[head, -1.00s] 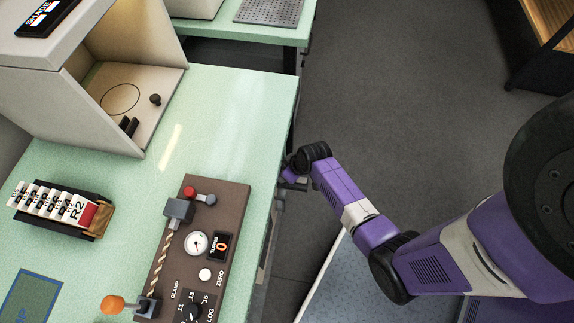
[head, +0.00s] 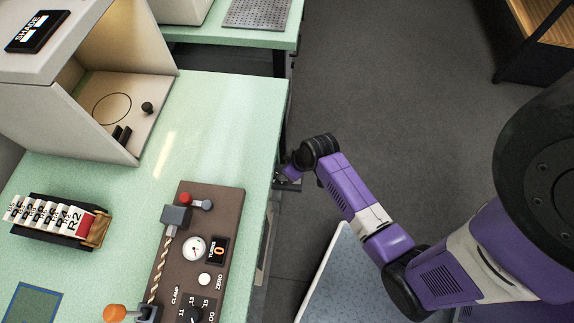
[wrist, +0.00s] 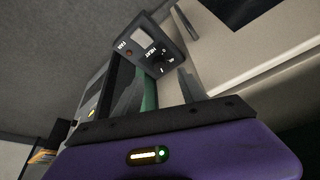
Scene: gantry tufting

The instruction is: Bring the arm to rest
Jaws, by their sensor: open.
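My arm is purple and white and reaches in from the right in the head view. My gripper (head: 287,178) is at its far end, beside the right edge of the mint-green bench (head: 215,110). The jaws are small and partly hidden behind the dark wrist joint there. In the wrist view my gripper's dark fingers (wrist: 158,92) stand apart with nothing seen between them. A dark control box marked HEAT (wrist: 152,47) with a knob shows beyond the fingers; I cannot tell its distance.
On the bench are a brown panel (head: 222,226) with a gauge, levers and knobs, a rack of labelled tags (head: 58,220) and an open-fronted booth (head: 115,105). Another bench with a perforated plate (head: 257,14) stands behind. Dark floor (head: 400,75) lies clear to the right.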

